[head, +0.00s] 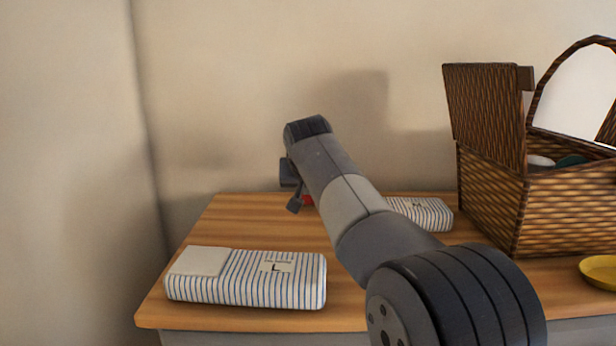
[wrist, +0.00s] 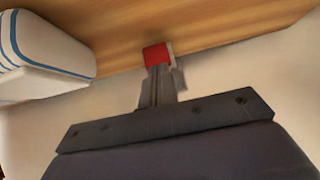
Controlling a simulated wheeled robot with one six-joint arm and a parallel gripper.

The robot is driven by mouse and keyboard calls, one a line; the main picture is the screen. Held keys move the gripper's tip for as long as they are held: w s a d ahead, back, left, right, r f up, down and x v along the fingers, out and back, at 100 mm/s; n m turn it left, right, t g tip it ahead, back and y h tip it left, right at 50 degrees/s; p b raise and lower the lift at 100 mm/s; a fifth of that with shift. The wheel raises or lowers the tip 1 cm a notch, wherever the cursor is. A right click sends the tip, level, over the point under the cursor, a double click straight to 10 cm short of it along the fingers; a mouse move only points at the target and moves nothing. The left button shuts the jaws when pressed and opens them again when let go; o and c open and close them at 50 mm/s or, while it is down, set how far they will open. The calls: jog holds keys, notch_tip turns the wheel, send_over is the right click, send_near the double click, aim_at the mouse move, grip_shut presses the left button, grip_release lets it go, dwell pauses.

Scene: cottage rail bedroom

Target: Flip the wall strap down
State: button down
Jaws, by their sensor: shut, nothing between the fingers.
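My gripper (head: 293,201) is over the back of the wooden table in the head view, close to the wall, partly hidden by my own arm. In the wrist view my gripper (wrist: 160,82) has its fingers together with nothing held. A small red piece (wrist: 157,54) with a pale side shows right at the fingertips, against wood. I cannot tell if they touch. A bit of red (head: 308,200) also shows beside the gripper in the head view, mostly hidden by the arm. I cannot make out a strap on the wall for certain.
A striped pack (head: 245,278) lies at the table's front left. Another striped pack (head: 424,214) lies behind my arm; a striped pack (wrist: 35,58) shows in the wrist view. A wicker basket (head: 560,205) and a yellow dish (head: 600,271) stand right. The wooden tabletop (head: 235,222) is clear at back left.

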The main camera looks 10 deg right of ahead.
jog(key=v, duration=1.1)
jog(key=shift+b, duration=0.35)
jog(key=shift+w, duration=0.15)
jog(key=p+x, duration=0.1)
jog(key=x, duration=1)
jog(key=shift+f, duration=0.1)
jog(key=shift+r+p, duration=0.5)
jog(key=shift+g+p, duration=0.3)
jog(key=shift+p, duration=0.1)
jog(key=shift+f, duration=0.1)
